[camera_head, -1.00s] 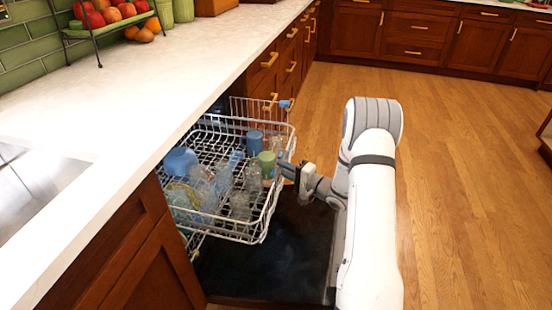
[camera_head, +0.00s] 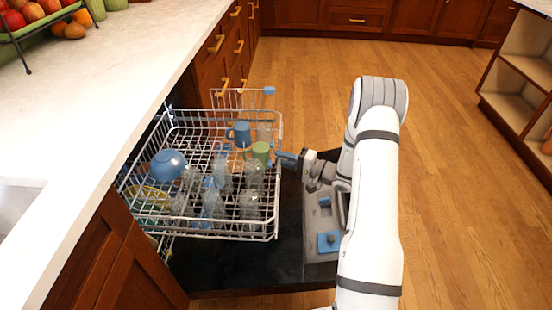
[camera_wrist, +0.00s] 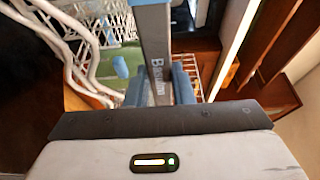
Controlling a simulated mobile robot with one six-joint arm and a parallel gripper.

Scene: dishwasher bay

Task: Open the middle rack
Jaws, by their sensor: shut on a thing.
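The middle rack (camera_head: 278,205) is a white wire rack standing out from the dishwasher, beyond the counter edge. It holds a blue bowl (camera_head: 168,165), a blue mug (camera_head: 239,133), a green mug (camera_head: 259,153) and several clear glasses (camera_head: 249,205). My gripper (camera_head: 284,158) is at the rack's outer right side, with blue fingertips against its front wires, and is shut on the rack. The exact wire gripped is hidden. In the wrist view white rack wires (camera_wrist: 85,50) show close to the fingers.
The dark open dishwasher door (camera_head: 240,265) lies below the rack, with a detergent dispenser (camera_head: 325,225) on it. The counter (camera_head: 110,70) and wooden cabinet (camera_head: 115,265) border the left. The wooden floor (camera_head: 450,180) is clear to the right; an open shelf (camera_head: 520,85) stands beyond.

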